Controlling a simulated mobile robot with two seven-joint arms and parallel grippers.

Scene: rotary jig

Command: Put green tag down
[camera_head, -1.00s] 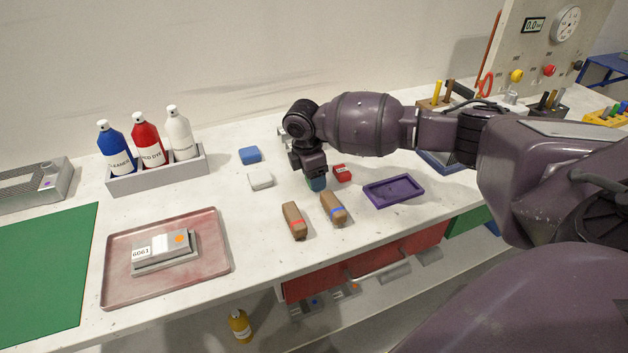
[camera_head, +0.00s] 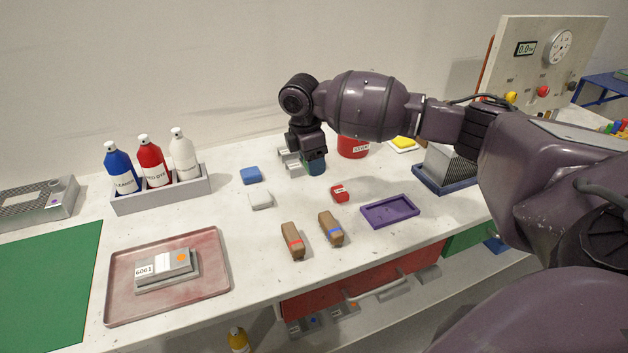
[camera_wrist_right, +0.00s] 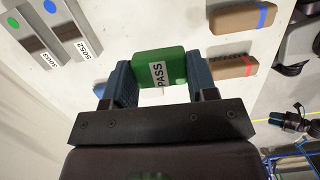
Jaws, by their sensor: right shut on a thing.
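The green tag (camera_wrist_right: 158,66), a small block with a white PASS label, is between the two fingers of my right gripper (camera_wrist_right: 160,84) in the right wrist view. The fingers are shut on its two ends. In the head view my right gripper (camera_head: 314,166) points down over the back middle of the bench, and the green tag is hidden by it there. A red tag (camera_head: 340,193) lies on the bench in front and to the right of the gripper. My left gripper is not in view.
A blue block (camera_head: 251,175) and a white block (camera_head: 261,201) lie left of the gripper. Two brown blocks, one red-striped (camera_head: 292,240) and one blue-striped (camera_head: 331,228), lie in front. A purple tray (camera_head: 390,211) is at right, and a red can (camera_head: 353,146) stands behind.

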